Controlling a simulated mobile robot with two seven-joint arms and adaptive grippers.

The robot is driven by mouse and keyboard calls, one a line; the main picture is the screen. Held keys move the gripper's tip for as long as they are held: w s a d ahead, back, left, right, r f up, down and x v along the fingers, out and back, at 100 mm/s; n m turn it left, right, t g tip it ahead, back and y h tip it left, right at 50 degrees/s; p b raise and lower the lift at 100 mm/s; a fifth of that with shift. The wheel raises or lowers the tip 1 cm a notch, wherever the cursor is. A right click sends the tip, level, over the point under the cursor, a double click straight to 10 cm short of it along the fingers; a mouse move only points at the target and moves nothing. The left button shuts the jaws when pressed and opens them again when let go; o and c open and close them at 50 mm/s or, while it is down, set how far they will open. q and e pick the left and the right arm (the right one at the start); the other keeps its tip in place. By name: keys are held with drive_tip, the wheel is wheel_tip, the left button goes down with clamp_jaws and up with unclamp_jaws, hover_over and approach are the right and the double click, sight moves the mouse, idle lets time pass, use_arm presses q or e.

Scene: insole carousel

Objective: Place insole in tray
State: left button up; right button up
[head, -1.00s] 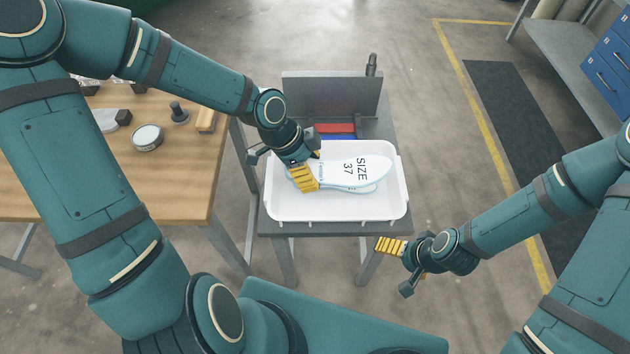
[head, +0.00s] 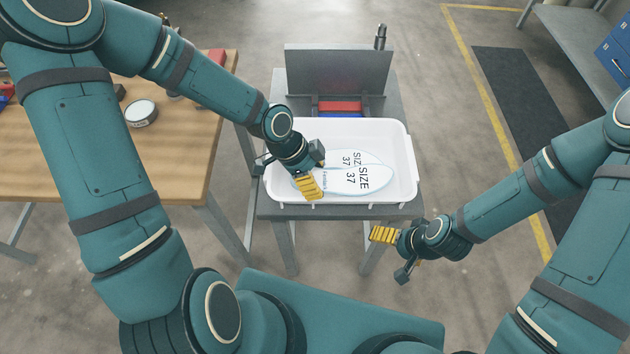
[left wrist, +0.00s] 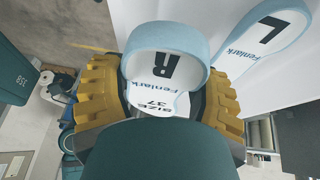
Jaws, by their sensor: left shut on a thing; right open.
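A white tray (head: 402,140) stands on a grey stand. A white insole with a light blue edge, marked SIZE 37 (head: 345,183), is in my left gripper (head: 308,186) over the tray's front half. In the left wrist view this insole reads R (left wrist: 165,70) and its heel is between the yellow fingers of the left gripper (left wrist: 160,95). A second insole (head: 345,156) lies in the tray just behind and partly covered; its L heel (left wrist: 268,35) shows in the left wrist view. Whether the held insole touches the tray is unclear. My right gripper (head: 391,252) is open and empty, in front of the tray.
A grey upright panel (head: 338,72) stands behind the tray, with red and blue pieces (head: 340,106) at its foot. A wooden table (head: 165,145) with a round tin (head: 141,112) is at left. Open floor and a dark mat lie to the right.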

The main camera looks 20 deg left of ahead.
use_arm(q)
drive_tip(key=shift+f, duration=0.7)
drive_tip(key=shift+r, duration=0.1)
